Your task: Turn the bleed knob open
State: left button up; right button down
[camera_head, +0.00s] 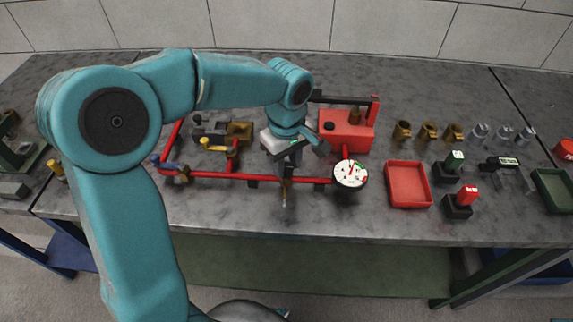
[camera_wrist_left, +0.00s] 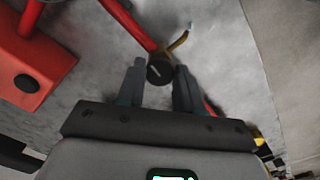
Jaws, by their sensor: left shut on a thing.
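The bleed knob (camera_wrist_left: 160,70) is a round black knob with a pale line across its face. In the left wrist view it sits between the two fingers of my left gripper (camera_wrist_left: 160,66), which is shut on it. A brass spout (camera_wrist_left: 181,40) curves out beside the knob, next to a red pipe (camera_wrist_left: 130,22). In the head view my left gripper (camera_head: 287,160) points down over the long red pipe, and the knob is hidden behind it. The brass spout (camera_head: 284,196) hangs below the pipe there. My right gripper is not in view.
A white-faced gauge (camera_head: 350,174) stands just right of the gripper, with a red box (camera_head: 346,135) behind it. Yellow-handled (camera_head: 216,146) and blue-handled valves (camera_head: 172,165) lie left. A red tray (camera_head: 390,196) and indicator blocks stand right. The bench's front strip is clear.

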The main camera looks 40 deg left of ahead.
pick_arm(q)
jog(key=n+b, duration=0.1)
jog(key=n, duration=0.2)
jog(key=shift+n, duration=0.3)
jog(key=shift+a+n+b, duration=0.1)
jog(key=shift+n+b, duration=0.35)
jog(key=shift+n, duration=1.25)
jog(key=o, duration=1)
jog(key=shift+o, duration=0.2)
